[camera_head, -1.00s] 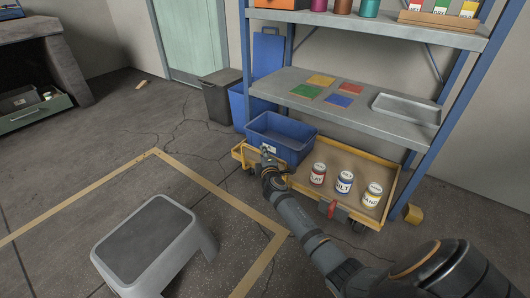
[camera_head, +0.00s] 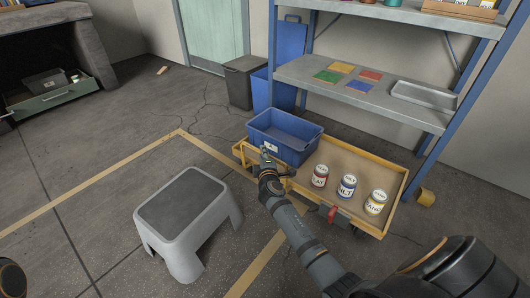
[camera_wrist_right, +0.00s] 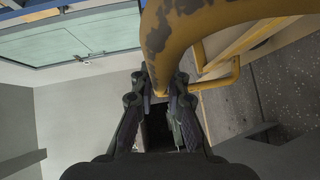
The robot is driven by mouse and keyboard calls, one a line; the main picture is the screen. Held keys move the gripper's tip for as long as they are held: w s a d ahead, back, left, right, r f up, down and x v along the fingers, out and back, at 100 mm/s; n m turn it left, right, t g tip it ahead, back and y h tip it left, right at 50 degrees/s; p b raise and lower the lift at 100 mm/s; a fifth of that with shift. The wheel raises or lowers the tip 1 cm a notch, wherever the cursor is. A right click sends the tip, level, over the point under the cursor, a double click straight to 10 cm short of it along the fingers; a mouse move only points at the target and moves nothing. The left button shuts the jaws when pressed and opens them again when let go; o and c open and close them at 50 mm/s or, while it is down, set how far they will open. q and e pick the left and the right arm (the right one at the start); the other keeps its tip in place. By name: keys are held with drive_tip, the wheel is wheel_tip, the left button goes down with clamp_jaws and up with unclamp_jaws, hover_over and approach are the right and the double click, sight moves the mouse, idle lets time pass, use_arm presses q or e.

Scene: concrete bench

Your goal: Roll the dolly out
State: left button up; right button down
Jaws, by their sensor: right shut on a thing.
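The dolly (camera_head: 395,206) is a low, yellow-rimmed cart with a tan deck, partly under the shelf rack. A blue bin (camera_head: 284,136) stands on its left part, and three labelled cans, red (camera_head: 320,176), blue (camera_head: 347,187) and yellow (camera_head: 376,202), stand upright on its deck. A red part (camera_head: 332,214) sits on its near edge. My right gripper (camera_head: 267,160) is at the dolly's yellow handle at the near left side. In the right wrist view the fingers (camera_wrist_right: 160,88) are closed on the handle, a worn yellow bar (camera_wrist_right: 205,28). My left gripper does not show.
The rack (camera_head: 355,88) has blue posts; a yellow block (camera_head: 426,197) lies by its right post. A grey step stool (camera_head: 185,212) stands left of the dolly. Yellow tape (camera_head: 190,140) marks the floor. Bins (camera_head: 243,82) stand behind. Floor between stool and dolly is clear.

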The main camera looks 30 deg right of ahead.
drive_tip(key=c, duration=1.3)
unclamp_jaws()
drive_tip(key=shift+c, duration=0.2)
drive_tip(key=v, duration=1.2)
